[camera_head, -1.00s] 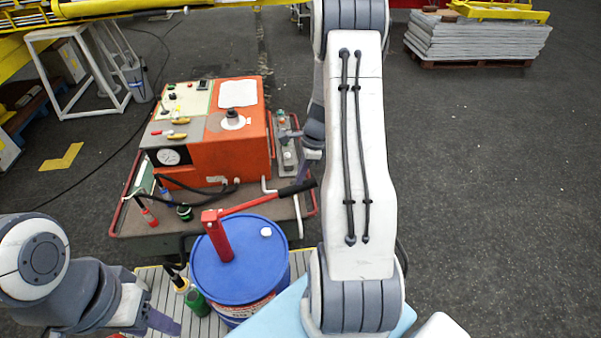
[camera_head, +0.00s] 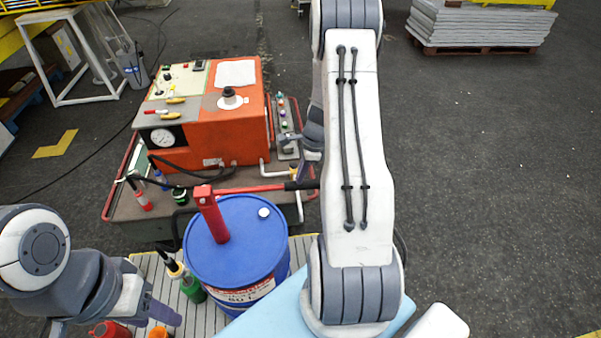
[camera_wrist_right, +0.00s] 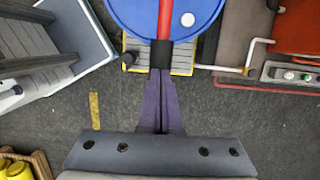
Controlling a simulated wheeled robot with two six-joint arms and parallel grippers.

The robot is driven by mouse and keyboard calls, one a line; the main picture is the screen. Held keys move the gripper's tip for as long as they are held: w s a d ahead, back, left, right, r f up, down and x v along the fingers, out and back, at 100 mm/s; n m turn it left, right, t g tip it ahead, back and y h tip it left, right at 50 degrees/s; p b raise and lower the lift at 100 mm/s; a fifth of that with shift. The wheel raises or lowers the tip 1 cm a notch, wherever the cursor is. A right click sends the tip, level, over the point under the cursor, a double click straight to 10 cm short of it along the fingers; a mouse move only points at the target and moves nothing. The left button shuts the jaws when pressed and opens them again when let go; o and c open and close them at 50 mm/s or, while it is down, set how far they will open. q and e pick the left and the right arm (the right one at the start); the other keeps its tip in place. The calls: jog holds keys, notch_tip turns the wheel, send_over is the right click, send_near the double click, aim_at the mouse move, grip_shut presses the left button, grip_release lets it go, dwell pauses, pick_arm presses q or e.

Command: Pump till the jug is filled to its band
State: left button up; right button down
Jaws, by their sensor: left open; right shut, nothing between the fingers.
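The red hand pump (camera_head: 213,218) stands on the blue drum (camera_head: 235,265), its lever (camera_head: 250,190) nearly level and pointing right to a black grip (camera_head: 300,185). The right wrist view shows the black grip (camera_wrist_right: 160,54) just beyond my right gripper (camera_wrist_right: 160,78), whose purple fingers are together and empty; I cannot tell if they touch it. My right gripper (camera_head: 312,157) is partly hidden behind my arm in the head view. My left gripper (camera_head: 170,314) is open, low at the left, near a green container (camera_head: 193,290). I cannot identify the jug or its band.
An orange machine (camera_head: 230,130) stands on a red-railed cart (camera_head: 125,200) behind the drum. Red (camera_head: 110,330) and orange (camera_head: 158,332) containers show at the bottom edge. Slatted decking (camera_head: 215,315) lies around the drum. The floor at right (camera_head: 490,200) is clear.

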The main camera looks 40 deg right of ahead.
jog(key=x, duration=0.1)
jog(key=b+x, duration=0.2)
jog(key=shift+s+d+f, duration=0.2)
jog(key=shift+d+f, duration=0.05)
jog(key=shift+f, duration=0.25)
jog(key=shift+r+p, duration=0.35)
jog(key=shift+r, duration=0.1)
pick_arm(q)
notch_tip(320, 180, up, 14)
jog(key=p, duration=1.6)
pick_arm(e)
jog(key=w+a+v, duration=0.1)
jog(key=a+v, duration=0.1)
jog(key=v, duration=0.7)
jog(key=w+a+r+v, duration=0.1)
jog(key=v, duration=0.8)
jog(key=shift+a+r, duration=0.25)
jog(key=shift+w, duration=0.1)
